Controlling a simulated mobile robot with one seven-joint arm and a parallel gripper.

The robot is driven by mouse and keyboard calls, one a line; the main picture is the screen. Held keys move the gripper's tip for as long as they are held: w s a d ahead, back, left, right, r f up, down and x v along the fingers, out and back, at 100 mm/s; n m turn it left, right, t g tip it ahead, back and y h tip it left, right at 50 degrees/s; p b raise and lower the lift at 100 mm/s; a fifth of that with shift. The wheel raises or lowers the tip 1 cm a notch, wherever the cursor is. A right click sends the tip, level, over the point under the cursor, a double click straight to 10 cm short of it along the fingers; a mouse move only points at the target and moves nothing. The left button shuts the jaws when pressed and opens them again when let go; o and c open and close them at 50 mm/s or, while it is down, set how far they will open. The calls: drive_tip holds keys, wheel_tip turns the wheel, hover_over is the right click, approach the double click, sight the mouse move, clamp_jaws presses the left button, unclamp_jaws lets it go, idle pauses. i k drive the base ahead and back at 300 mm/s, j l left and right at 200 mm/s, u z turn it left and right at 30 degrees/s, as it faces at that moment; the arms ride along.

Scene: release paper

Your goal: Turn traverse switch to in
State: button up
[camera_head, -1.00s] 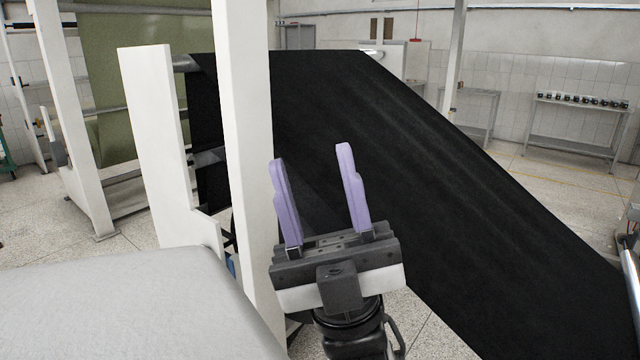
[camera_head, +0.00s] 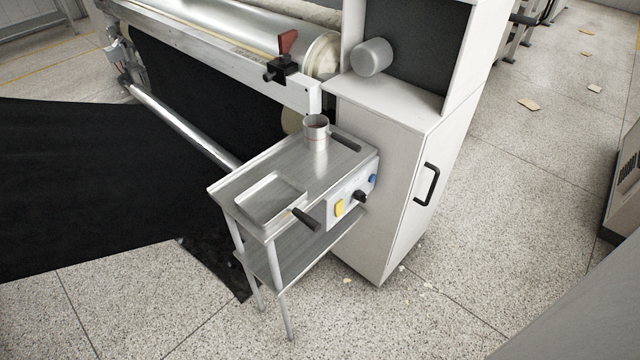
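A small white control panel (camera_head: 350,196) is on the side of a metal side table, right of the picture's middle. It carries a yellow rectangular button or switch (camera_head: 339,208), a black knob (camera_head: 360,197) and a blue button (camera_head: 372,180). A red lever (camera_head: 288,42) on a black block stands on the machine's rail above. No labels can be read, so I cannot tell which control is the traverse switch or how it is set. My gripper is out of view.
Black fabric (camera_head: 70,190) stretches from the roller machine across the left. The speckled floor in front is mostly clear.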

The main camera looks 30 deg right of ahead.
sight(359, 195)
drive_tip(key=z, duration=1.05)
